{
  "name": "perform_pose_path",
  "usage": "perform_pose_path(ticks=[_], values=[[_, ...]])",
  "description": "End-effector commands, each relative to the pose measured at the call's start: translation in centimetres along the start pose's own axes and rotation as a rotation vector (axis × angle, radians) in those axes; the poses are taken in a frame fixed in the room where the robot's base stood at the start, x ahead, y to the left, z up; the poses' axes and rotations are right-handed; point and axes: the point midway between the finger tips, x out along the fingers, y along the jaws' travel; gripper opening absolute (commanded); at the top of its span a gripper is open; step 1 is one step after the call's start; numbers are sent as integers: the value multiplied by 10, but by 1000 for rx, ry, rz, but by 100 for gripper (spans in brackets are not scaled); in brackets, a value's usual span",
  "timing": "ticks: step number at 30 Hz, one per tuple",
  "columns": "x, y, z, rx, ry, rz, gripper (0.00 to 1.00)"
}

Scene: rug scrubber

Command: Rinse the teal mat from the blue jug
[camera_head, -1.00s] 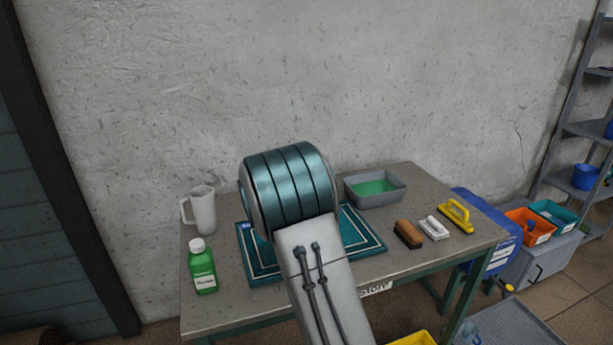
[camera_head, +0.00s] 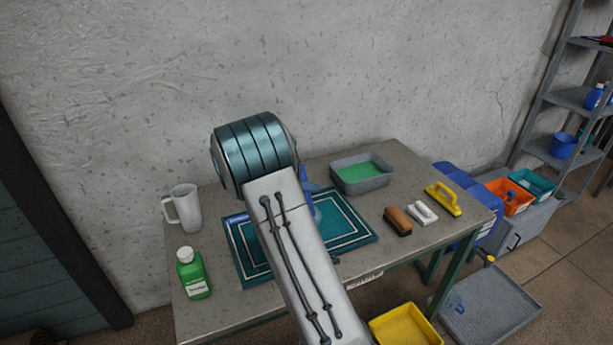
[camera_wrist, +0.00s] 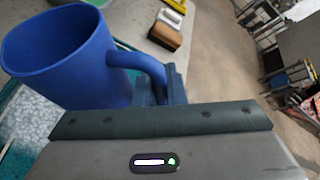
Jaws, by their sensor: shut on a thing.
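The teal mat (camera_head: 350,225) with white border lines lies flat on the table, partly hidden behind my arm. The blue jug (camera_wrist: 65,60) fills the left of the wrist view, its open mouth facing up and toward the camera. My gripper (camera_wrist: 160,88) is shut on the jug's handle. In the head view a small part of the blue jug (camera_head: 308,190) shows beside my arm, over the mat. Teal and whitish mat surface (camera_wrist: 35,125) shows below the jug in the wrist view. I cannot see any water leaving the jug.
On the table (camera_head: 375,160) stand a white jug (camera_head: 186,210), a green bottle (camera_head: 194,274), and a grey tub of green liquid (camera_head: 362,174). A brown brush (camera_head: 398,221), white brush (camera_head: 422,212) and yellow brush (camera_head: 443,200) lie at the right. A yellow bin (camera_head: 405,327) is below.

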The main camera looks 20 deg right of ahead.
Motion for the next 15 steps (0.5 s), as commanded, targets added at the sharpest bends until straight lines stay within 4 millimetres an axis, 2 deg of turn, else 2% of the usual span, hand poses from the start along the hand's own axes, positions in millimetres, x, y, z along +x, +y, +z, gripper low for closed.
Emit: perform_pose_path(ticks=[3, 15], values=[[-4, -2, 6, -59, 15, -25, 0], [-1, 10, 6, -323, 85, -135, 0]])
